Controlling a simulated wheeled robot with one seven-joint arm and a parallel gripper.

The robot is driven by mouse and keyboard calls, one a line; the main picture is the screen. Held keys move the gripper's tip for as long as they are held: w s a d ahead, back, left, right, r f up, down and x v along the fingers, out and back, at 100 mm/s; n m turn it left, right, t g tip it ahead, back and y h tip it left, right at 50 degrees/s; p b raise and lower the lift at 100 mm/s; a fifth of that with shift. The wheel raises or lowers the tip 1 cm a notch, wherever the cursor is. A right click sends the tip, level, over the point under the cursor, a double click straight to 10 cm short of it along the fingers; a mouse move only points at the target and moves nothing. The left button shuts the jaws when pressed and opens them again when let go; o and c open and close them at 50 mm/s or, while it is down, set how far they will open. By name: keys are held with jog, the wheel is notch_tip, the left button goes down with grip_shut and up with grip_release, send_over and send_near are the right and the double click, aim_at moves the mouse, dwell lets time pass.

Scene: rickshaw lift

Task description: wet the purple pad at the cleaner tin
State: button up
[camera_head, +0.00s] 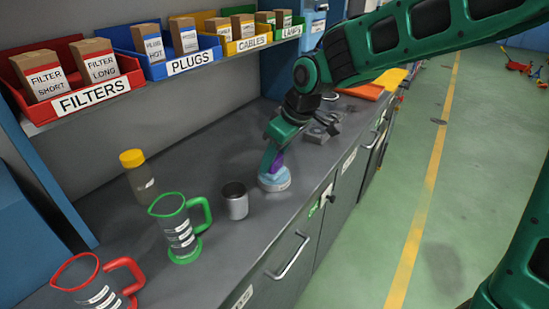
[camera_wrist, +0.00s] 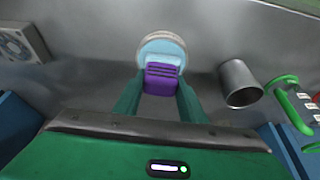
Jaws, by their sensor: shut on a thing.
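My gripper (camera_head: 271,160) points down over the grey worktop and is shut on the purple pad (camera_head: 279,162). In the wrist view the purple pad (camera_wrist: 161,80) sits between the two green fingers, with ridges across its face. The round light-blue tin (camera_head: 274,181) stands on the worktop directly below the pad. In the wrist view the tin (camera_wrist: 161,47) shows just beyond the pad's far end, partly covered by it. The pad's lower end is at the tin's top; I cannot tell whether they touch.
A metal cup (camera_head: 236,203) stands close to the left of the tin. Farther left are a green jug (camera_head: 178,232), a red jug (camera_head: 93,285) and a yellow-capped bottle (camera_head: 140,178). A grey fixture (camera_head: 322,130) lies behind my gripper. A shelf of labelled bins (camera_head: 190,62) overhangs the worktop.

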jog(key=shift+r, duration=3.45)
